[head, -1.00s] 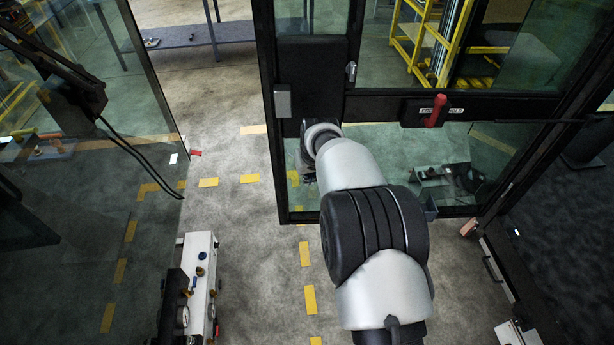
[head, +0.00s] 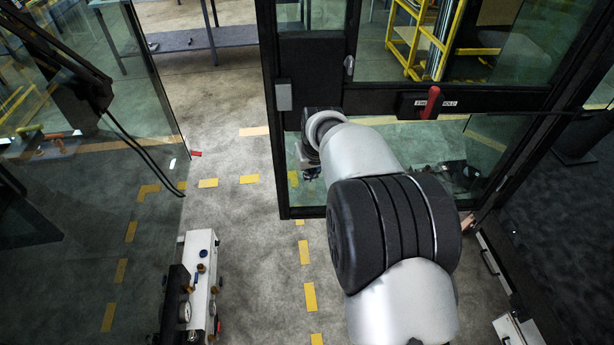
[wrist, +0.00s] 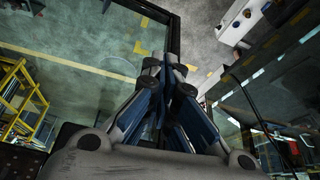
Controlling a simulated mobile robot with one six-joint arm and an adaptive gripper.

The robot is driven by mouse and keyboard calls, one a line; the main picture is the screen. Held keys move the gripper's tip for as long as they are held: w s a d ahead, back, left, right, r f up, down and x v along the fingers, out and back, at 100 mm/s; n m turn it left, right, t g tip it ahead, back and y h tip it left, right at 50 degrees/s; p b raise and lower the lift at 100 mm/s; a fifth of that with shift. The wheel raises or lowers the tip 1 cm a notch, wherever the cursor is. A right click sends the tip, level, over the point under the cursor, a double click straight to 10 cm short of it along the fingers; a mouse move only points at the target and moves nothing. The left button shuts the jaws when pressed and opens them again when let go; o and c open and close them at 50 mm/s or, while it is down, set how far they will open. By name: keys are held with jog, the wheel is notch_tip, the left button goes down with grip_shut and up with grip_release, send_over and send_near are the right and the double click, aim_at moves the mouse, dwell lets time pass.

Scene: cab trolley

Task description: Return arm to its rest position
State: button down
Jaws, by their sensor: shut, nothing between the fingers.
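My gripper (wrist: 168,72) fills the lower middle of the wrist view. Its fingers are together and hold nothing. In the head view my arm reaches up from the bottom right, and its wrist end is in front of the glass door, to the right of the open gap. The gripper's fingers are mostly hidden there behind the wrist. The black-framed glass door (head: 271,130) stands close to the arm. The red handle (head: 431,102) on its crossbar is to the right of the wrist, apart from it.
A white unit with gauges (head: 203,262) stands at lower left. A glass panel (head: 90,180) fills the left side. Yellow floor dashes (head: 306,252) run through clear floor between. A yellow rack (head: 415,40) and grey table (head: 195,38) are beyond.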

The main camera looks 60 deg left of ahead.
jog(key=w+d+r+m+t+b, duration=0.1)
jog(key=w+d+r+m+b, duration=0.1)
jog(key=w+d+r, duration=0.55)
jog(key=w+d+r+m+b, duration=0.15)
jog(key=w+d+r, duration=0.3)
jog(key=d, duration=0.65)
jog(key=w+d+r+m+t+h+b, duration=0.1)
jog(key=d+r+m, duration=0.1)
jog(key=d, duration=0.7)
jog(key=w+d+r+m+h+b, duration=0.1)
jog(key=d+r+m+b, duration=0.1)
jog(key=d, duration=0.8)
jog(key=s+d+m+t+b, duration=0.1)
jog(key=s+d+m+b, duration=0.35)
jog(key=d, duration=1.15)
jog(key=s+d+f+m+h, duration=0.2)
jog(key=s+d+f, duration=0.6)
jog(key=s+d, duration=0.4)
jog(key=shift+s+m+b, duration=0.3)
jog(key=shift+s+m, duration=0.2)
jog(key=shift+s, duration=0.2)
jog(key=shift+a, duration=0.15)
